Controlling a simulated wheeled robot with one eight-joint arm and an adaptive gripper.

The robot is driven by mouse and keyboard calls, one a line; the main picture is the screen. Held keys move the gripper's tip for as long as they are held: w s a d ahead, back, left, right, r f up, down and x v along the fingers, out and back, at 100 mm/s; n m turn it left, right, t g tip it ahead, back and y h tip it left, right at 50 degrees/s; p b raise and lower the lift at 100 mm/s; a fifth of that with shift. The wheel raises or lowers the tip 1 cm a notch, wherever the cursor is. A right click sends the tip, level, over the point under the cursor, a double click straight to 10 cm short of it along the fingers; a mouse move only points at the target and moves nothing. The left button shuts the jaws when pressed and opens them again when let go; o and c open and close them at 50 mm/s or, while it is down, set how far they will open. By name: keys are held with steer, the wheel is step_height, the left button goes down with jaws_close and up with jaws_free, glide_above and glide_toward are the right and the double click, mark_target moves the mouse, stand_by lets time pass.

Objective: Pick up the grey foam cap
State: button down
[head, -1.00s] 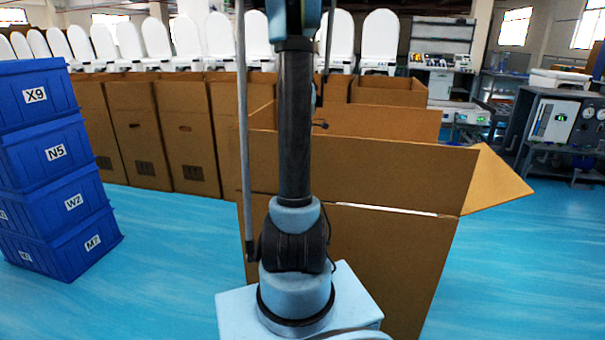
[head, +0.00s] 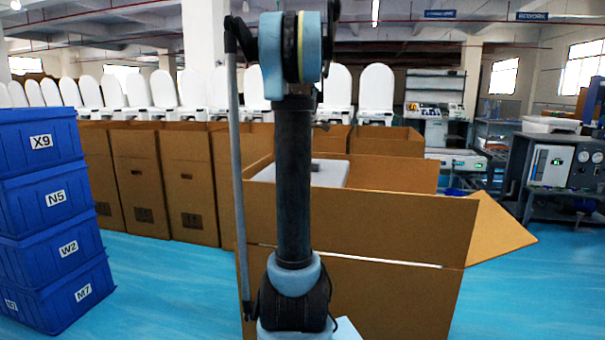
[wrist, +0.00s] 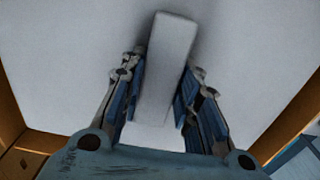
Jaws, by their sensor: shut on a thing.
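The grey foam cap (head: 333,175) shows in the head view as a pale slab inside the open cardboard box (head: 350,222), near the height of its upper edge. My arm column hides part of it. In the wrist view the cap (wrist: 60,60) is a broad pale grey face with a raised block (wrist: 168,60) in the middle. My gripper (wrist: 162,88) is shut on that block, one finger on each side. In the head view my gripper is mostly hidden behind my arm.
Box walls (wrist: 292,120) show at the sides of the wrist view. A box flap (head: 498,232) sticks out to the right. Stacked blue crates (head: 45,215) stand at left. More boxes (head: 190,185) with white toilets stand behind. Blue floor is clear between crates and box.

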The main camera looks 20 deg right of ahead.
steer(key=shift+r, duration=0.15)
step_height(320, 180, up, 10)
stand_by(1.1)
